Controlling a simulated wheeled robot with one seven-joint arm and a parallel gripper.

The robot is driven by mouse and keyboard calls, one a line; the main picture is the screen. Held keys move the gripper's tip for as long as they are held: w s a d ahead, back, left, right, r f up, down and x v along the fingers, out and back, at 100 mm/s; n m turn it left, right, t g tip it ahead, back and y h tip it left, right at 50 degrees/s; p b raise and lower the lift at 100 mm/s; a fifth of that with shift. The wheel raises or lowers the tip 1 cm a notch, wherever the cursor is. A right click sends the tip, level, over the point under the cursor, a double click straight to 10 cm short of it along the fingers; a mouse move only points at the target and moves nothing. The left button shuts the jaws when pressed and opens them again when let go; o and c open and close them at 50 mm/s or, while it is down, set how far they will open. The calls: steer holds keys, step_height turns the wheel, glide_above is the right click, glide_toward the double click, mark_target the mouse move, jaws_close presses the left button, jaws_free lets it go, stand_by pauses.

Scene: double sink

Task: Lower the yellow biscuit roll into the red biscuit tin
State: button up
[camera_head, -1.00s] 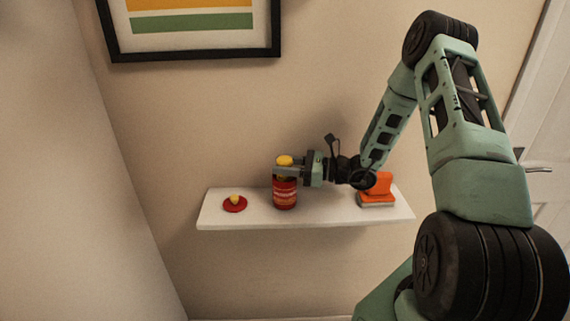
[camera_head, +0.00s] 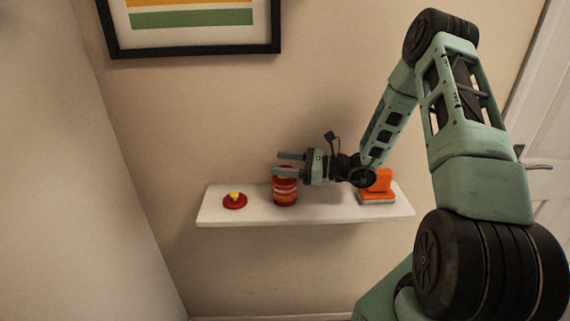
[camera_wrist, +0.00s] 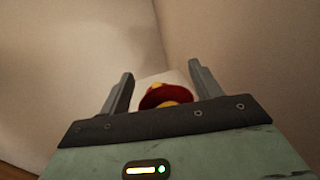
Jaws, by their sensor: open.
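The red biscuit tin (camera_head: 285,197) stands upright on the white shelf, left of its middle. My gripper (camera_head: 283,164) is open over the tin's top, its fingers spread apart with nothing held between them. In the head view the near finger hides part of the tin's mouth, and no roll shows above the rim. In the wrist view, the yellow biscuit roll (camera_wrist: 171,104) shows as a small yellow patch inside the red tin (camera_wrist: 160,98), between the fingers (camera_wrist: 158,78). The gripper body hides most of it.
A red lid with a yellow knob (camera_head: 235,201) lies on the shelf (camera_head: 322,212) left of the tin. An orange object with a grey base (camera_head: 377,188) stands at the right, under my wrist. A framed picture (camera_head: 195,54) hangs above. Shelf between lid and tin is clear.

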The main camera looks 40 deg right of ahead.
step_height(320, 180, up, 10)
steer(key=b, duration=0.2)
stand_by(0.3)
stand_by(0.4)
steer(key=s+a+f+n+g, duration=0.1)
steer(key=s+a+n+g, duration=0.45)
steer(key=a, duration=0.45)
steer(key=s+a+f+n+g, duration=0.1)
steer(key=s+a+n+g, duration=0.5)
steer(key=a, duration=0.4)
steer(key=s+a+f+n+h, duration=0.1)
steer(key=s+a+n+h, duration=0.2)
steer(key=s+n+h, duration=0.3)
steer(key=s+a+f+n+g+h, duration=0.1)
steer(key=s+a+n+h, duration=0.2)
steer(key=s+n, duration=1)
steer(key=n+h, duration=0.3)
steer(key=n, duration=0.1)
steer(key=shift+a, duration=0.2)
steer(key=shift+n+g, duration=0.25)
